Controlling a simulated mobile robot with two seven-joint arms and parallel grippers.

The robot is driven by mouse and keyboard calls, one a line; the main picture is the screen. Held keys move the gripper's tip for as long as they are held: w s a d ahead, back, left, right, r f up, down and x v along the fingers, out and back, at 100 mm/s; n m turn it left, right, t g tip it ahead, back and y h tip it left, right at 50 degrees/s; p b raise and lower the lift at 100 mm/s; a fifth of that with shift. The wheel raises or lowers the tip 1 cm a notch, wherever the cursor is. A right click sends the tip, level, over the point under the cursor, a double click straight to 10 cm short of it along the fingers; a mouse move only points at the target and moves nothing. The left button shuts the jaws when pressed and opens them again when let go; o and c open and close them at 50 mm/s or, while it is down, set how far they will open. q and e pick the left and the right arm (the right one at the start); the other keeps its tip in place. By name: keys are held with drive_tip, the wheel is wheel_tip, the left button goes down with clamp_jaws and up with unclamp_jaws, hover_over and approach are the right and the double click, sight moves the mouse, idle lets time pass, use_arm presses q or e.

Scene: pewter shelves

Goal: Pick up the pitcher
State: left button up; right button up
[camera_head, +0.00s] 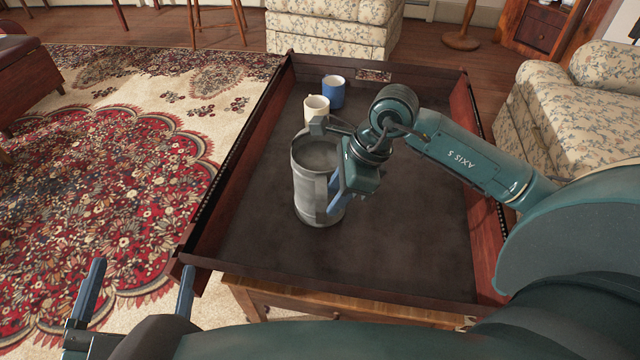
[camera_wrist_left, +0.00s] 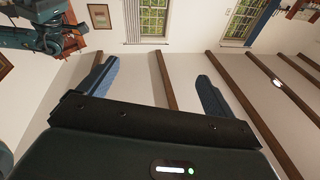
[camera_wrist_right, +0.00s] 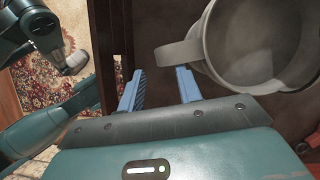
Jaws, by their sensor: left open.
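The pitcher (camera_head: 305,185) is a grey metal jug, standing upright in the dark tray-like table top. My right gripper (camera_head: 333,185) is at its right side, overlapping it in the head view. In the right wrist view the pitcher (camera_wrist_right: 255,55) is at the upper right, its handle reaching left just beyond the fingertips. The right fingers (camera_wrist_right: 160,75) are spread apart, with nothing visibly clamped. Whether a finger touches the handle I cannot tell. My left gripper (camera_head: 142,268) is open and empty at the lower left, outside the table's edge; its fingers (camera_wrist_left: 155,75) also show spread in the left wrist view.
A cream mug (camera_head: 316,106) and a blue mug (camera_head: 333,92) stand behind the pitcher. Raised wooden walls (camera_head: 238,150) border the table top (camera_head: 400,240), which is bare at the front and right. A floral armchair (camera_head: 570,110) is at the right, a patterned rug (camera_head: 110,190) at the left.

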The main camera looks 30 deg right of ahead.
sight(323, 225)
drive_tip(key=b+x, duration=0.1)
drive_tip(key=x, duration=0.4)
drive_tip(key=shift+w+a+f+b, duration=0.1)
drive_tip(key=shift+f+b, duration=0.2)
drive_tip(key=shift+b, duration=0.1)
clamp_jaws()
idle(0.9)
drive_tip(key=shift+w+r, duration=0.15)
drive_tip(key=shift+r, duration=0.1)
